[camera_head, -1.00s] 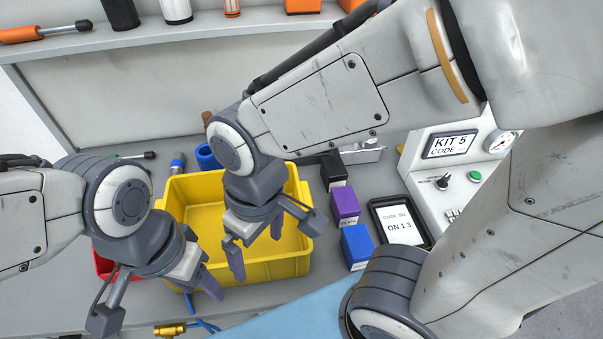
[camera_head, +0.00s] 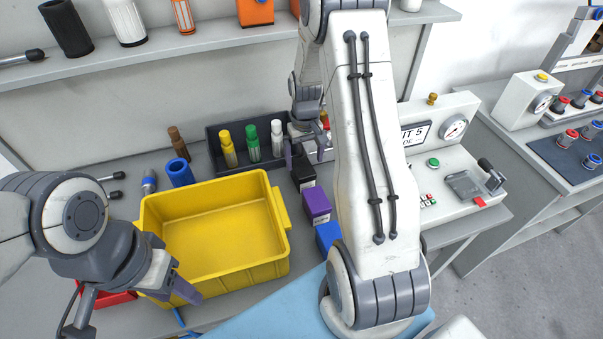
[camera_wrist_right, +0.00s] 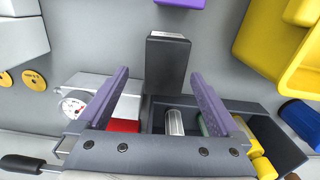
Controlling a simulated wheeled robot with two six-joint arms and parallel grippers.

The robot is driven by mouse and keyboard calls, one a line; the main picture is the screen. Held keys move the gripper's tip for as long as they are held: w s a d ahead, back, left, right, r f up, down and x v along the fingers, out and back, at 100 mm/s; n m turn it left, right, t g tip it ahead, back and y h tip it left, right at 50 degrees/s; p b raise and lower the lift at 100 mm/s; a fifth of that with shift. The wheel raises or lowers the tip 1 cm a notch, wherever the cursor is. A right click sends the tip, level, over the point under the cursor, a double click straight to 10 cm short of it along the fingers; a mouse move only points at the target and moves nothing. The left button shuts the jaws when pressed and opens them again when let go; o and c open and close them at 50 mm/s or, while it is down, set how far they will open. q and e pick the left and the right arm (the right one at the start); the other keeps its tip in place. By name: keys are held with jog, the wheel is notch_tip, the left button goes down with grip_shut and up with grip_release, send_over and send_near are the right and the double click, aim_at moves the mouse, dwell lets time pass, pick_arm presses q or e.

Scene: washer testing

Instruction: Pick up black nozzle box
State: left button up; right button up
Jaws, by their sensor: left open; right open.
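The black nozzle box (camera_head: 304,177) stands on the grey table, at the back of a row with a purple box (camera_head: 316,205) and a blue box (camera_head: 327,236). My right gripper (camera_head: 305,153) is open above and just behind it, partly covering it. In the right wrist view the black box (camera_wrist_right: 167,68) appears upright between the two open purple fingers, apart from both and a little beyond their tips. My left gripper (camera_head: 182,280) is open and empty at the front left of the yellow bin.
The empty yellow bin (camera_head: 210,265) stands left of the boxes. Behind is a dark tray (camera_head: 214,140) with several coloured bottles (camera_head: 252,143). The tester with its gauge (camera_head: 453,127) is at right, partly hidden by my right arm. A shelf (camera_head: 190,45) runs above.

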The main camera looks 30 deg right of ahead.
aim_at(303, 175)
jog(key=f, duration=0.2)
jog(key=f+p, duration=0.1)
jog(key=f, duration=0.3)
jog(key=shift+a+f, duration=0.25)
jog(key=shift+a, duration=0.1)
jog(key=shift+s, duration=0.1)
jog(key=shift+c, duration=0.3)
jog(key=c, duration=1.5)
